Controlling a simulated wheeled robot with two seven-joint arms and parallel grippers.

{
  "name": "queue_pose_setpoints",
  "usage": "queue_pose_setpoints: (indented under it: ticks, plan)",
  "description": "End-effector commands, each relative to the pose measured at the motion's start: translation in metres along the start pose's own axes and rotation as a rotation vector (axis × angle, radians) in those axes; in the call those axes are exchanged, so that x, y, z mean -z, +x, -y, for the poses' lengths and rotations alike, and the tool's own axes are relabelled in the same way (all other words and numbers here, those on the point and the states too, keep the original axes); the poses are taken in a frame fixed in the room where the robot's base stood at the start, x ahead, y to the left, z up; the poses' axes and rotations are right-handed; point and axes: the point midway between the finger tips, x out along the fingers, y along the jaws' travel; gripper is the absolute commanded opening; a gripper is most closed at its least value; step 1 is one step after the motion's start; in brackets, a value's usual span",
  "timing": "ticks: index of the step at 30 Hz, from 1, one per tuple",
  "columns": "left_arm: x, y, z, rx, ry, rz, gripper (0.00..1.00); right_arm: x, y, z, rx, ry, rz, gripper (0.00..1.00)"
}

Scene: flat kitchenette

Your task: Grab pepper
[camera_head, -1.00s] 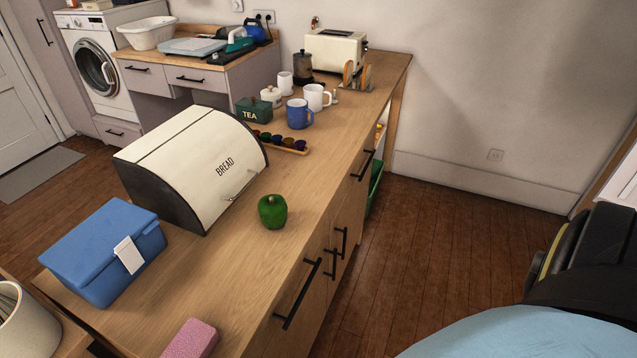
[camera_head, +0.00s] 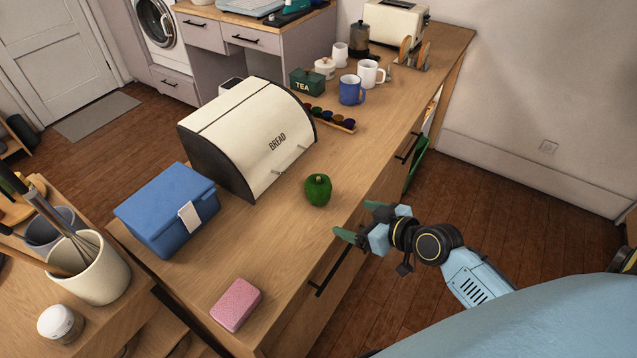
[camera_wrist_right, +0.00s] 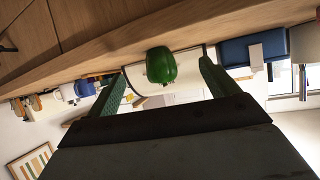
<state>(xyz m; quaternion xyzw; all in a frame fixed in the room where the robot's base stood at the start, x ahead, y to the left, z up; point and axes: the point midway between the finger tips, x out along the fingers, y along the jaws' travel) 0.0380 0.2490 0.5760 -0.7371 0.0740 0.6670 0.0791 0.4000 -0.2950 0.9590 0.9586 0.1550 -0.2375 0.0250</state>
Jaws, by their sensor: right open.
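A green pepper (camera_head: 318,189) stands on the wooden counter (camera_head: 255,245), in front of the white bread bin. My right gripper (camera_head: 356,221) is open and empty at the counter's front edge, to the right of the pepper and nearer to me. In the right wrist view the pepper (camera_wrist_right: 161,65) lies ahead, between the two spread green fingers (camera_wrist_right: 162,82) and apart from them. My left gripper is not in view.
The bread bin (camera_head: 245,137) stands close behind the pepper. A blue box (camera_head: 165,212) and a pink sponge (camera_head: 236,304) are on the near counter. The counter around the pepper is clear.

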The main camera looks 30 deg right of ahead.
Motion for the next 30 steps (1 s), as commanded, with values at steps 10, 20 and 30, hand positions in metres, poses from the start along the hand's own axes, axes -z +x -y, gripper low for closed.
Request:
queue_pose_setpoints:
  ticks: [10, 20, 30]
  plan:
    - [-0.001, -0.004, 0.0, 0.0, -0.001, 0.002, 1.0, 0.04, 0.026, -0.009, -0.002, -0.012, -0.095, 0.87]
    - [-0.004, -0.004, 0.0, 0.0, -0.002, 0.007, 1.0, 0.043, 0.072, -0.009, -0.002, -0.013, -0.09, 0.87]
    - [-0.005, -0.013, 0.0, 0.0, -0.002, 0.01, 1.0, 0.062, 0.105, -0.009, -0.001, -0.011, -0.092, 0.87]
